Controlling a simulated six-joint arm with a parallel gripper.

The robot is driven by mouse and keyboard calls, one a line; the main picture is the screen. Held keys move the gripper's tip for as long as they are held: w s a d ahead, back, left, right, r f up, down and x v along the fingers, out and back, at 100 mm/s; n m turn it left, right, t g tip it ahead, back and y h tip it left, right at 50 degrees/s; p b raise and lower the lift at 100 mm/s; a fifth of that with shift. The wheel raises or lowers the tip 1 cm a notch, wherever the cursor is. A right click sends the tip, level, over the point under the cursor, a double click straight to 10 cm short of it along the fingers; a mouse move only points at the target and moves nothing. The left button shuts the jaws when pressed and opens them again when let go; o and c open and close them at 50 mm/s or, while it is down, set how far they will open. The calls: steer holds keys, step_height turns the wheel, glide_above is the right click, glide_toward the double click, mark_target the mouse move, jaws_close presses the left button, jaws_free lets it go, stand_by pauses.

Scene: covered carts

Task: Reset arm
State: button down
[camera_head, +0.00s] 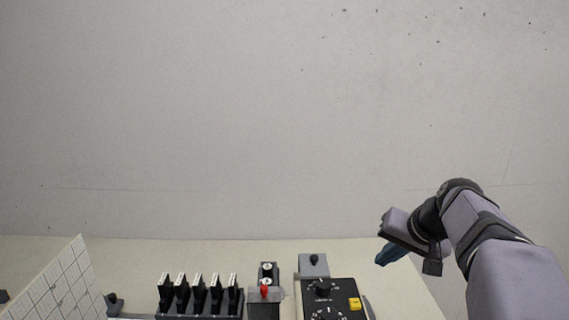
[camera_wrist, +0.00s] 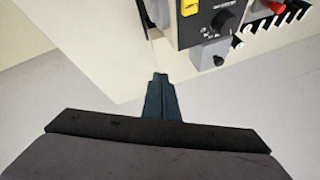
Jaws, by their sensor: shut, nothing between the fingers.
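My arm reaches in from the right in the head view. My gripper (camera_head: 387,256) hangs in the air over the right edge of the table, to the right of the black control panel, and holds nothing. In the wrist view, my gripper (camera_wrist: 160,80) shows its dark blue fingers together, with nothing between them. The fingers point toward the table's edge and are apart from the panel.
The pale table (camera_head: 400,290) carries a black control panel (camera_head: 335,292) with knobs and a yellow button, a small box with a red knob (camera_head: 264,291), a row of black switches (camera_head: 199,295) and a tilted white grid board (camera_head: 62,285). A bare grey wall (camera_head: 250,120) stands behind. The table's right strip is clear.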

steer(key=s+f+g+h+p, duration=0.2)
steer(key=s+f+g+p, duration=0.2)
steer(key=s+f, duration=1.1)
steer(key=s+a+r+n+g+p, duration=0.1)
steer(key=s+a+p, duration=0.2)
steer(key=s, duration=0.2)
steer(key=s+a+n+g+p, duration=0.2)
steer(key=s+a+p, duration=0.1)
steer(key=s, duration=0.3)
steer(key=shift+n+t, duration=0.4)
steer(key=shift+n, duration=0.3)
steer(key=a+r+p, duration=0.2)
steer(key=r, duration=0.1)
steer(key=r+p, duration=0.2)
steer(key=shift+w+a+r, duration=0.1)
steer(key=shift+w+a, duration=0.2)
steer(key=shift+a, duration=0.1)
